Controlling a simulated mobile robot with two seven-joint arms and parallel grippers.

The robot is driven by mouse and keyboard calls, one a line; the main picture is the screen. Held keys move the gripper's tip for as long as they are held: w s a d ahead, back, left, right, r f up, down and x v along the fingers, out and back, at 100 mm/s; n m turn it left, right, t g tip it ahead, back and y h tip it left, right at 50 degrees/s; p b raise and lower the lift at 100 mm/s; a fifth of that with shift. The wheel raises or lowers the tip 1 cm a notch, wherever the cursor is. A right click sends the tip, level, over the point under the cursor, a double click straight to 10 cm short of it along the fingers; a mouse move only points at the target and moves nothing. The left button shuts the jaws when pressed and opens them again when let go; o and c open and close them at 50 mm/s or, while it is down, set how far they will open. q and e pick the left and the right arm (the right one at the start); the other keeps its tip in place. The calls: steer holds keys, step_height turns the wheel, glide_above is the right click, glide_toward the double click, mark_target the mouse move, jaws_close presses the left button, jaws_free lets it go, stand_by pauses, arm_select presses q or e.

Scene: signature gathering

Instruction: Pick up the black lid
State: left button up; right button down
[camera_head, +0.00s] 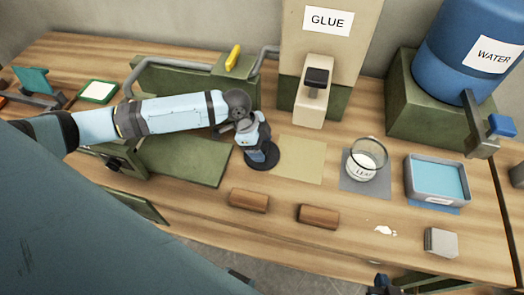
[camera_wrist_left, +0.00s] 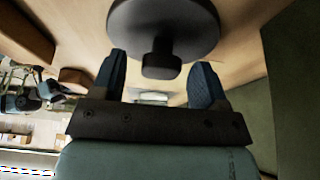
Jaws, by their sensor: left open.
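The black lid (camera_head: 264,161) is a round dark disc lying on the wooden table, in the middle of the head view. In the left wrist view the lid (camera_wrist_left: 180,22) shows a knob pointing toward my gripper. My left gripper (camera_head: 258,152) is directly over the lid and hides part of it. In the left wrist view the blue fingertips of my left gripper (camera_wrist_left: 158,82) are open, one on each side of the knob, with gaps visible. What seems to be part of my right gripper (camera_head: 383,287) shows at the bottom edge.
Two brown wooden blocks (camera_head: 249,201) (camera_head: 318,216) lie in front of the lid. A beige mat (camera_head: 302,160), a glass jar (camera_head: 366,163) and a tray of blue liquid (camera_head: 437,182) are to the right. The glue dispenser (camera_head: 328,60) stands behind.

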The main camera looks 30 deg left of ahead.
arm_select(q)
steer(key=c, duration=1)
